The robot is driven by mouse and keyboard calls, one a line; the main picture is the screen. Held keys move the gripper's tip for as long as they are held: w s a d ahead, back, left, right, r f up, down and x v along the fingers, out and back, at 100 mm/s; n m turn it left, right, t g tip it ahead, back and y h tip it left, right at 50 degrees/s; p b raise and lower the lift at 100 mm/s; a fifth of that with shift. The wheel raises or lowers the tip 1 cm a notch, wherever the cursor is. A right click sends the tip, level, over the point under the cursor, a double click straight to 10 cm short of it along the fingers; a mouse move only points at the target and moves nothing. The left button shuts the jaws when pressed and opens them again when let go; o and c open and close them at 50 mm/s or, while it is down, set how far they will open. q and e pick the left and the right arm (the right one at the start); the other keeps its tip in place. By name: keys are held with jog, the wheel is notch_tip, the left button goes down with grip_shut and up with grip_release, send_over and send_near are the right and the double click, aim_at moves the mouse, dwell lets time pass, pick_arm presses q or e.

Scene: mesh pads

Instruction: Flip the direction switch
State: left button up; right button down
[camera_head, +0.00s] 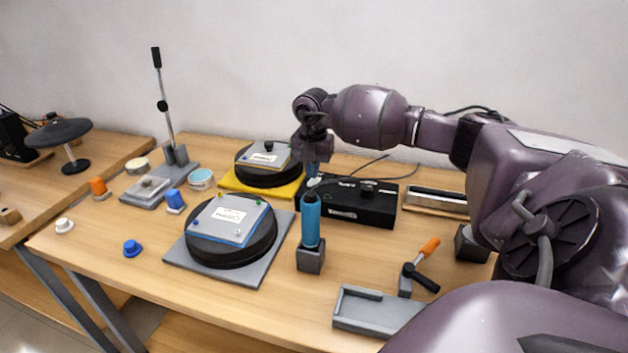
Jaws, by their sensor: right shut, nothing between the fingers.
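A black control box (375,211) with a white label on its front stands at the back of the table. Small switches or knobs sit on its top, but they are too small to tell apart, so I cannot tell which is the direction switch. My right gripper (313,180) points down at the left end of the box top. It is shut and looks empty. A small light-coloured part shows at its fingertips; I cannot tell whether they touch it. My left gripper is not in view.
A blue cylinder in a grey stand (311,257) stands in front of the box. Round black pads lie on a grey plate (186,262) and a yellow plate (232,184).

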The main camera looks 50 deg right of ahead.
aim_at(313, 183)
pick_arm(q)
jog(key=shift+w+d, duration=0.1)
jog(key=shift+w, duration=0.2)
pick_arm(e)
jog(key=shift+f, duration=0.4)
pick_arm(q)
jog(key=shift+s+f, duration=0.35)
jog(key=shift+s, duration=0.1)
pick_arm(e)
jog(key=shift+f, duration=0.5)
pick_arm(q)
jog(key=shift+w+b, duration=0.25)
jog(key=shift+b, duration=0.1)
pick_arm(e)
jog(key=shift+f, duration=0.4)
jog(key=shift+r, duration=0.15)
jog(key=shift+r+p, duration=1.1)
jog(key=shift+r, duration=1.4)
jog(key=shift+r+p, duration=0.3)
jog(key=shift+r, duration=0.6)
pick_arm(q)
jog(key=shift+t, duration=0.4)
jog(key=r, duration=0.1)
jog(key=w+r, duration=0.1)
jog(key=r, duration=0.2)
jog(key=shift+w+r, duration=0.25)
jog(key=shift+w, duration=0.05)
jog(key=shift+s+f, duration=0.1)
